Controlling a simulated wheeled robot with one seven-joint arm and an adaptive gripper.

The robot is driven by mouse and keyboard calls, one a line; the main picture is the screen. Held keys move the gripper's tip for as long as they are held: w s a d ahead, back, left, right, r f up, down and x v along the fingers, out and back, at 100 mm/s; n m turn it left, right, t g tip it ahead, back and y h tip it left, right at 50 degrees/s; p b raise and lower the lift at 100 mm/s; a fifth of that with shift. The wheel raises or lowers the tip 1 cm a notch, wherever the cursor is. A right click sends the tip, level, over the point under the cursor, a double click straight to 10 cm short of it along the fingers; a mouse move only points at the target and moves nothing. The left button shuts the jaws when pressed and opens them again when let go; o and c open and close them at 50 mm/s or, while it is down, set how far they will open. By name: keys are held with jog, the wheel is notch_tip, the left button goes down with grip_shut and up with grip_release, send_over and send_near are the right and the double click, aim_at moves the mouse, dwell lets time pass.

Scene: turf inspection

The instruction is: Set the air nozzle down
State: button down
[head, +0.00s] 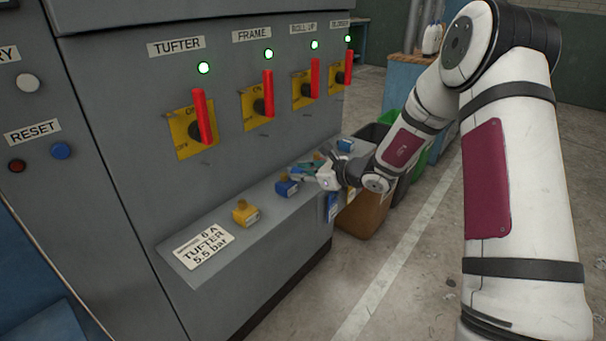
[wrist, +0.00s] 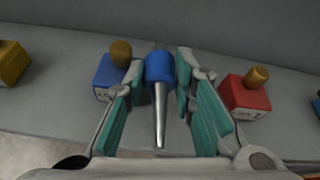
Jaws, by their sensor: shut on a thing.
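The air nozzle (wrist: 159,72) has a blue body and a long tapered metal tip. In the wrist view it lies between the teal fingers of my gripper (wrist: 161,68), with the tip pointing back toward the palm. My gripper is shut on its blue body. In the head view my gripper (head: 305,170) is low over the far part of the grey ledge (head: 262,236) on the machine's front. I cannot tell whether the nozzle touches the ledge.
Blocks with brass knobs stand along the ledge: a yellow one (head: 245,213), a blue one (wrist: 113,75) close left of my fingers, and a red one (wrist: 245,95) close right. Red switch handles (head: 203,117) stick out above. Bins (head: 362,213) stand beyond the ledge's end.

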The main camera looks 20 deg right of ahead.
jog(key=shift+s+f, duration=0.1)
jog(key=shift+f, duration=0.3)
jog(key=c, duration=1.6)
grip_release()
jog(key=shift+c, duration=0.2)
jog(key=shift+f, duration=0.1)
jog(key=shift+s+f, duration=0.1)
jog(key=shift+d+r+p, duration=0.1)
jog(key=shift+r+p, duration=0.7)
jog(key=p+v, duration=0.2)
jog(key=v, duration=0.9)
jog(key=shift+s+d+r, duration=0.15)
jog(key=shift+s+r, duration=0.1)
jog(key=shift+r, duration=0.05)
